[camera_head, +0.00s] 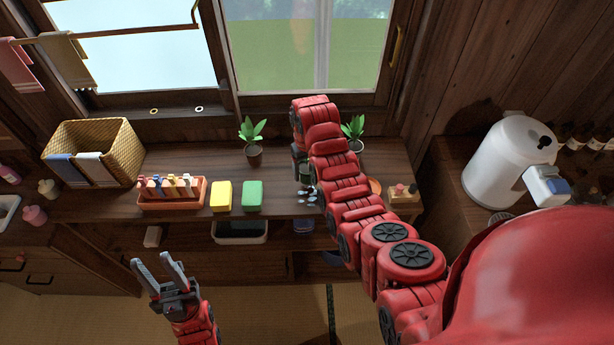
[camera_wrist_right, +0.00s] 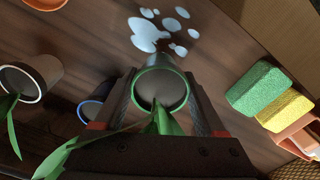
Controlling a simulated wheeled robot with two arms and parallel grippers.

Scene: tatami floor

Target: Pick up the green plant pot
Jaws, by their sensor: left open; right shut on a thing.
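The green plant pot (camera_wrist_right: 150,88) has a green rim, dark soil and long green leaves in the right wrist view. My right gripper (camera_wrist_right: 162,92) has a finger on either side of it and is shut on it. In the head view my right arm reaches to the wooden counter, and it hides most of that gripper and the pot. I cannot tell whether the pot touches the counter. My left gripper (camera_head: 153,262) is open and empty in front of the counter, at the lower left.
Two other potted plants (camera_head: 253,153) (camera_head: 354,131) stand near the window. A green sponge (camera_head: 253,196), a yellow sponge (camera_head: 221,196) and an orange tray (camera_head: 172,205) are to the left. Pale pebbles (camera_wrist_right: 150,33) lie near the pot. A white kettle (camera_head: 505,160) stands right.

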